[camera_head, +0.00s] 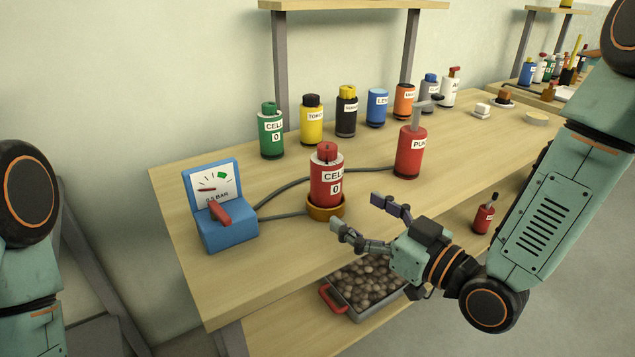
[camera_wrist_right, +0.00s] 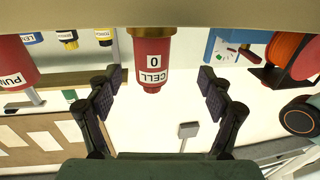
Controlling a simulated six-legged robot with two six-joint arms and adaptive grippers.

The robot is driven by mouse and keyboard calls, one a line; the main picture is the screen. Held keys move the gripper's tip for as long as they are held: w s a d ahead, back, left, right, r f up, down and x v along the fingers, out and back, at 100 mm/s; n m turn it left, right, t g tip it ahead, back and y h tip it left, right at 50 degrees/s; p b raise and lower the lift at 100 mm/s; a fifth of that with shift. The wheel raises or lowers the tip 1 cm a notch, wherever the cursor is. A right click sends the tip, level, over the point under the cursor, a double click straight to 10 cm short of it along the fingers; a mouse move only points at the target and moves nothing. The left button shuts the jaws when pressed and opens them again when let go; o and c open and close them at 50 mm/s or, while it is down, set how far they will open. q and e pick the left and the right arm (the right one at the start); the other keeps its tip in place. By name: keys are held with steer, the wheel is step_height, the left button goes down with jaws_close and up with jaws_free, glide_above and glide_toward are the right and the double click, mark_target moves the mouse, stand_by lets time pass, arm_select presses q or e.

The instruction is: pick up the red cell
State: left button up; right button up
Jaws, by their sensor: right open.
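The red cell (camera_head: 327,175), labelled "CELL 0", stands upright in a round orange-brown holder (camera_head: 325,212) on the wooden bench. My right gripper (camera_head: 358,214) is open and empty, just right of and in front of the holder, with its fingers pointing toward the cell. In the right wrist view, which looks upside down, the red cell (camera_wrist_right: 151,62) shows in the gap between the two open fingers, beyond the tips (camera_wrist_right: 160,82). I see no contact. My left arm shows at the left edge, but its gripper is out of view.
A blue gauge box (camera_head: 228,228) stands left of the cell, with cables running along the bench (camera_head: 215,285). A red pump (camera_head: 410,152) stands to the right. A green cell (camera_head: 271,132) and several bottles line the back. A tray of stones (camera_head: 365,285) sits below.

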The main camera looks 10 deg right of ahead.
mark_target(337, 193)
steer(key=shift+w+d, duration=0.1)
steer(key=shift+w, duration=0.05)
steer(key=shift+w+d+f, duration=0.2)
steer(key=shift+w+d, duration=0.1)
steer(key=shift+w, duration=0.25)
steer(key=shift+w+a+r+b, duration=0.2)
steer(key=shift+w+a+b, duration=0.25)
steer(key=shift+a, duration=0.35)
steer(key=x, duration=0.3)
steer(key=b+x, duration=0.1)
steer(key=shift+w+d, duration=0.2)
steer(key=shift+w, duration=0.1)
steer(key=shift+w+a, duration=0.25)
steer(key=shift+w, duration=0.05)
steer(key=shift+d, duration=0.3)
steer(key=shift+a, duration=0.25)
steer(key=c, duration=0.4)
steer(key=shift+d, duration=0.15)
steer(key=c, duration=0.9)
